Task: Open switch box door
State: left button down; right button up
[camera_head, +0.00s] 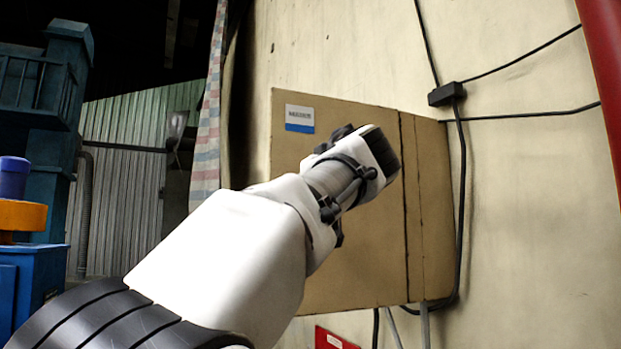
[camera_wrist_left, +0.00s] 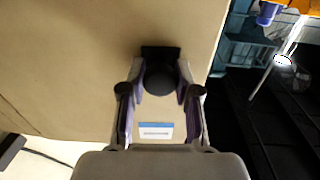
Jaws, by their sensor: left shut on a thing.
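The switch box (camera_head: 434,230) is a tan box on the wall. Its door (camera_head: 370,265) is a flat tan panel with a white and blue label (camera_head: 299,119) at the upper left. A dark seam runs down the door's right side, and no open gap shows. A dark round knob (camera_wrist_left: 160,77) stands out from the door in the left wrist view. My left gripper (camera_wrist_left: 160,92) has its two fingers on either side of the knob, shut on it. In the head view my left arm covers the knob and the fingertips. My right gripper is not in view.
Black cables and a small junction block (camera_head: 446,94) run on the wall right of the box. A red pole (camera_head: 603,80) is at the upper right. A striped cloth (camera_head: 210,120) hangs left of the box. Blue machinery (camera_head: 40,270) stands at the far left.

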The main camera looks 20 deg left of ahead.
pick_arm(q)
jog(key=shift+s+d, duration=0.1)
dwell(0.4)
jog(key=c, duration=0.8)
grip_release()
